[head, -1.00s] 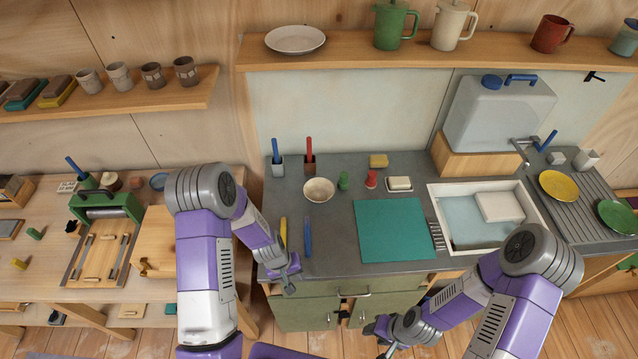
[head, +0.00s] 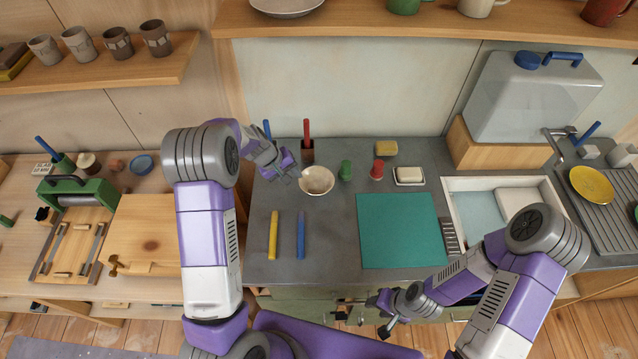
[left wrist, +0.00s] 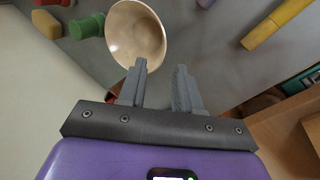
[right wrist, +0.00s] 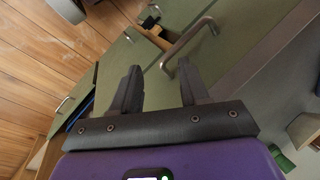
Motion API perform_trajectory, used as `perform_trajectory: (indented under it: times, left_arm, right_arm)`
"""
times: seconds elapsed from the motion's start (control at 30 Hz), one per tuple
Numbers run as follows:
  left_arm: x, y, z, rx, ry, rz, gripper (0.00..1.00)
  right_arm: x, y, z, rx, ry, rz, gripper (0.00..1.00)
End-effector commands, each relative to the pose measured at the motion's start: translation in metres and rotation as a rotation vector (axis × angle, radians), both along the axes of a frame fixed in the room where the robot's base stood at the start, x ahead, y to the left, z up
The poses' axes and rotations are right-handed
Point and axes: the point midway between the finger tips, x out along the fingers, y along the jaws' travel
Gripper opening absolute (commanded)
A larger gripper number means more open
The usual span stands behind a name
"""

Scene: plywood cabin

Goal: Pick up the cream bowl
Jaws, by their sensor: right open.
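The cream bowl (head: 317,181) stands upright on the grey counter, near its back left. It also shows in the left wrist view (left wrist: 136,36), just beyond my left fingers. My left gripper (head: 291,168) is close beside the bowl's left side in the head view, and part of it is hidden by the wrist. In the left wrist view its two fingers (left wrist: 162,75) are apart with nothing between them; I cannot tell whether one touches the rim. My right gripper (right wrist: 158,80) is open and empty, low in front of the green cabinet doors.
A green spool (head: 346,170) and a red spool (head: 377,170) stand right of the bowl. Yellow (head: 273,235) and blue (head: 301,236) sticks lie in front. A teal mat (head: 400,230) and sink are further right.

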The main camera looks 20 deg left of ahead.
Motion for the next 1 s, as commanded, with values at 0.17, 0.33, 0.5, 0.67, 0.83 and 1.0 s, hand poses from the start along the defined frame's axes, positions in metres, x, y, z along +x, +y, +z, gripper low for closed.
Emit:
perform_trajectory:
  times: [0.17,0.33,0.5,0.67,0.83,1.0]
  left_arm:
    - [0.001,-0.001,-0.018,0.000,0.001,0.000,0.34]
    - [0.004,-0.007,-0.034,0.001,0.002,-0.002,0.34]
    - [0.006,-0.016,-0.053,0.000,0.003,-0.001,0.34]
    - [0.011,-0.024,-0.075,0.001,0.002,0.000,0.34]
    - [0.014,-0.027,-0.084,0.002,0.000,0.000,0.34]
    - [0.014,-0.027,-0.084,0.002,0.000,0.000,0.34]
  right_arm:
    - [0.001,0.000,-0.015,0.000,-0.002,-0.001,0.45]
    - [0.001,0.000,-0.015,0.000,-0.002,-0.001,0.45]
    - [0.001,0.000,-0.015,0.000,-0.002,-0.001,0.45]
    - [0.001,0.000,-0.016,0.000,-0.002,-0.001,0.45]
    - [0.001,0.000,-0.016,0.000,-0.002,-0.001,0.45]
    - [0.001,0.000,-0.016,0.000,-0.002,-0.001,0.45]
